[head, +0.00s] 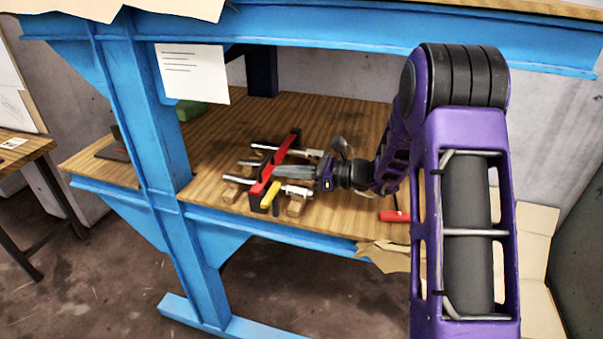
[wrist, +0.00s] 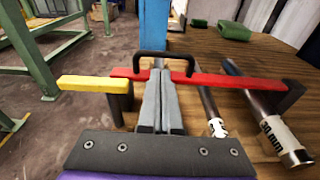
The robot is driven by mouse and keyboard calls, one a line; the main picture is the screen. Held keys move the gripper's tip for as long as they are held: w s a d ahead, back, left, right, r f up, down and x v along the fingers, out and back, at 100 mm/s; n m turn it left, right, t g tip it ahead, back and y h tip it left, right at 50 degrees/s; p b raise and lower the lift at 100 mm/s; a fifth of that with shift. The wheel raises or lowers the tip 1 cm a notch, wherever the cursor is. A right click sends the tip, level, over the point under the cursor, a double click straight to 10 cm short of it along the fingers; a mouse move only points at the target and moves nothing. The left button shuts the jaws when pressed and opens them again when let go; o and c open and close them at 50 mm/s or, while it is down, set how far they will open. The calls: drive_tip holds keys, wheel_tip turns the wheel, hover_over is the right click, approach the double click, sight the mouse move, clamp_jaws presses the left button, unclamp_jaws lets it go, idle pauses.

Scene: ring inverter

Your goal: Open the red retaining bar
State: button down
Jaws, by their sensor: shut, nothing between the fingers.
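The red retaining bar (head: 275,164) lies across several metal tubes on the wooden shelf, with a yellow end piece at its near end in the head view. In the wrist view the red bar (wrist: 235,80) runs roughly level, its yellow end (wrist: 85,82) at the left, on dark posts. A black loop handle (wrist: 165,54) rises from its middle. My gripper (wrist: 158,68) is shut and empty, its fingers crossing in front of the bar and their tips framed by the loop. I cannot tell whether they touch it. The gripper also shows beside the bar in the head view (head: 280,171).
Metal tubes (wrist: 265,115) rest in wooden cradles beneath the bar. A blue upright (head: 150,130) stands left of the work area, and a blue beam (head: 330,33) runs above. A red-handled item (head: 394,216) lies near the front edge. A green object (head: 195,110) sits farther back.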

drive_tip(key=shift+x, duration=1.55)
